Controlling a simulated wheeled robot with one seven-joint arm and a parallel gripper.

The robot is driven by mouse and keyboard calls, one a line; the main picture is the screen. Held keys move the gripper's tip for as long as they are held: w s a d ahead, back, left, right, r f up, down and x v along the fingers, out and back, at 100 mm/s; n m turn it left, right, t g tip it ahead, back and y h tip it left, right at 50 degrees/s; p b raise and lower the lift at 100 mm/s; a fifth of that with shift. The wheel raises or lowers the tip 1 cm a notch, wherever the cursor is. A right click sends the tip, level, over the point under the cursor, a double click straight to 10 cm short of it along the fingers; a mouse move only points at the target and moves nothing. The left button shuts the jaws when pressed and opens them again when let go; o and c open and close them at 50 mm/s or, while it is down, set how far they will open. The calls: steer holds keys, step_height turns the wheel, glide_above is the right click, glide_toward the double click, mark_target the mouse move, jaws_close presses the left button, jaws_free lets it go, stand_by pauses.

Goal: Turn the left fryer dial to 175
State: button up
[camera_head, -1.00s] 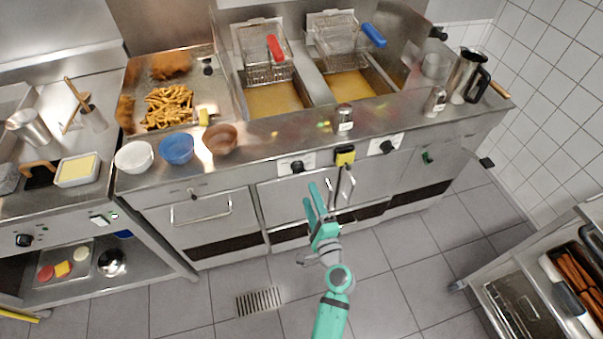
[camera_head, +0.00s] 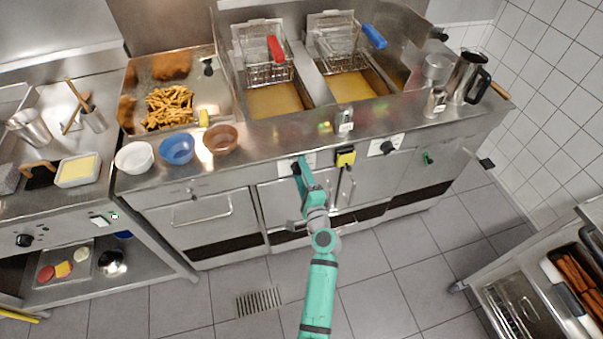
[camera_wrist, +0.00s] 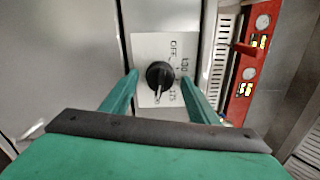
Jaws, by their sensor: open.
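The left fryer dial is a black knob (camera_wrist: 159,75) on a white plate in the wrist view. The plate carries OFF, 130 and what looks like 175. A pale pointer mark on the knob faces the lower edge of the picture. My gripper (camera_wrist: 158,80) is open, one finger on each side of the knob; I cannot tell whether they touch it. In the head view my gripper (camera_head: 299,167) is at the left fryer's front panel and hides most of that dial. The right fryer dial (camera_head: 388,147) is in plain sight.
A yellow-and-black switch (camera_head: 345,157) sits between the dials. Fry baskets with a red handle (camera_head: 275,48) and a blue handle (camera_head: 374,35) stand at the fryers. Bowls (camera_head: 177,149) and a shaker (camera_head: 345,121) stand on the counter above. The floor in front is clear.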

steer(key=shift+c, duration=0.6)
steer(key=c, duration=0.9)
steer(key=n, duration=0.3)
steer(key=shift+n, duration=0.4)
steer(key=shift+r+n, duration=0.15)
steer(key=shift+n, duration=1.75)
steer(key=o, duration=1)
